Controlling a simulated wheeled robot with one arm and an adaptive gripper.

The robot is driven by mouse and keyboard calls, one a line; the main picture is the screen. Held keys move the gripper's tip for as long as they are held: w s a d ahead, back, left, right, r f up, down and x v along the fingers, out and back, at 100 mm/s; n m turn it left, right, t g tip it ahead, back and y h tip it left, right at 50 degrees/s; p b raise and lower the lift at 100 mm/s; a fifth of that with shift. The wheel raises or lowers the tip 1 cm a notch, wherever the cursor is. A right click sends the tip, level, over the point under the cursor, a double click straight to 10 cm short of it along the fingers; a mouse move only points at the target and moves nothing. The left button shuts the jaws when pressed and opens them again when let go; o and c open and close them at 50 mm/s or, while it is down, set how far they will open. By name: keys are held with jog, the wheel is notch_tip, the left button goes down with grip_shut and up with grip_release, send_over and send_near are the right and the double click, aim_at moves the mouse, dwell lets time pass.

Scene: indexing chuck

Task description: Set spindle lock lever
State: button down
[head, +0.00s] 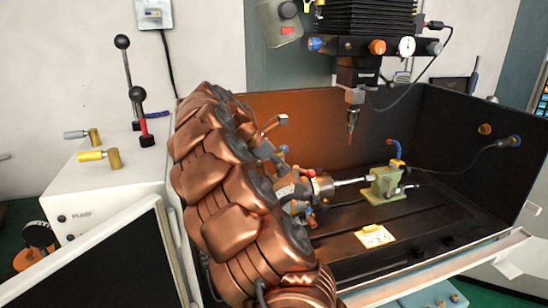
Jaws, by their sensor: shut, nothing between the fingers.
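A dark and metal chuck head (321,187) sits in the machine bay, partly hidden behind my copper-coloured arm. A bright rod runs from it to a green tailstock (386,184). Small red knobs (311,201) show beside the chuck, and a dark bar with a pale block end (283,119) sticks up above it. I cannot tell which of these is the spindle lock lever; it may be hidden behind my arm. I cannot make out my gripper, whose fingers do not show clearly past the arm.
A vertical tool head (354,100) hangs over the bay. A yellow-white plate (374,236) lies on the dark slotted bed (430,225). A white cabinet (100,190) with ball-topped levers stands left. A screen (110,265) is at lower left. The right of the bed is clear.

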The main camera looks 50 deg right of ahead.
aim_at(300, 170)
jog(key=d, duration=0.1)
jog(key=s+d+f, duration=0.1)
jog(key=s+d+f+p, duration=0.1)
jog(key=shift+s+d, duration=0.1)
jog(key=shift+d, duration=0.25)
jog(key=shift+s+d+f+p, duration=0.25)
jog(key=shift+s+d+p, duration=0.05)
jog(key=shift+d, duration=0.3)
